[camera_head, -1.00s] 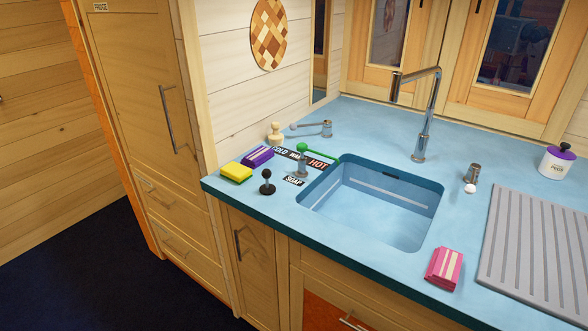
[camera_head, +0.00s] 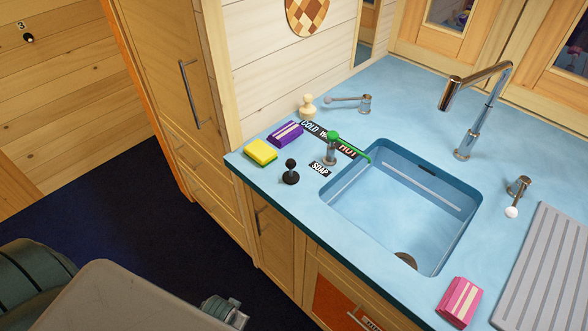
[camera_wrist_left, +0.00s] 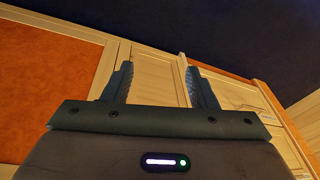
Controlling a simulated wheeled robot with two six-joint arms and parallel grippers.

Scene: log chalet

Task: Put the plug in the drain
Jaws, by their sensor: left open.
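A small black piece with a ball knob (camera_head: 291,171), which looks like the plug, stands upright on the blue counter left of the sink. A pale wooden knobbed piece (camera_head: 307,107) stands further back; I cannot tell what it is. The drain (camera_head: 405,260) shows as a dark round opening at the near end of the sink floor, partly hidden by the front rim. My left gripper (camera_wrist_left: 158,82) is open and empty in the left wrist view, with cabinet fronts and dark floor beyond it. My right gripper is not in view.
The blue sink (camera_head: 400,205) is empty. Around it are a tall tap (camera_head: 487,105), a green-handled lever (camera_head: 332,148), a yellow sponge (camera_head: 260,152), a purple packet (camera_head: 285,133), a pink packet (camera_head: 459,301) and a grey draining mat (camera_head: 550,265).

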